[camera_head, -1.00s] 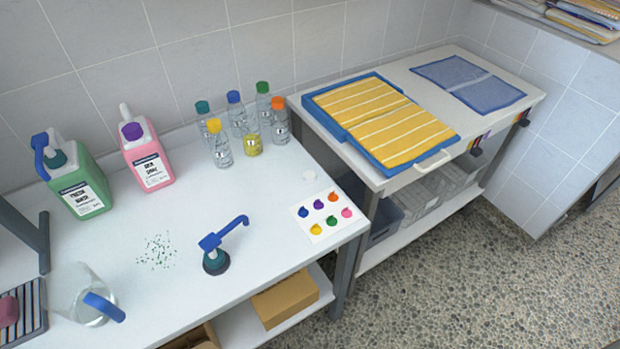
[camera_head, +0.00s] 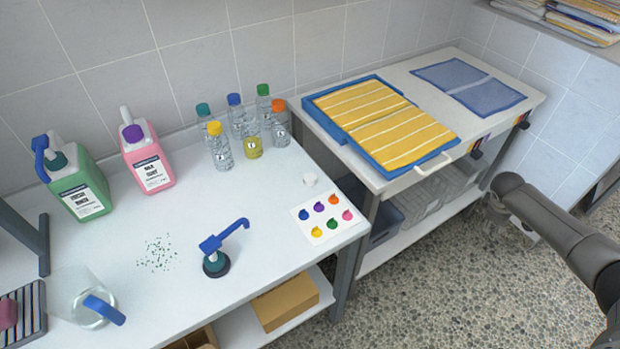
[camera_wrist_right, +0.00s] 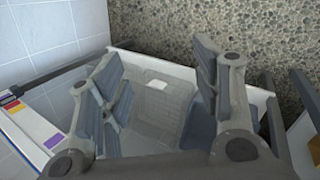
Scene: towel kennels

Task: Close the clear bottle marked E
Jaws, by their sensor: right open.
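Several small clear bottles stand together at the back of the white table. One has a yellow cap (camera_head: 220,153), one an orange cap (camera_head: 281,133), others teal (camera_head: 203,109), blue (camera_head: 234,99) and green (camera_head: 263,89) caps. A bottle with yellow contents (camera_head: 253,147) stands among them; I cannot tell if its mouth is covered. The letters are too small to read, so I cannot pick out E. A small white cap-like piece (camera_head: 310,180) lies on the table. My right gripper (camera_head: 507,213) is open and empty, beyond the table's right; its spread fingers show in the right wrist view (camera_wrist_right: 155,85).
A colour-dot card (camera_head: 325,218) lies by the table's right edge. A second table (camera_head: 395,78) holds a yellow striped towel (camera_head: 390,125).

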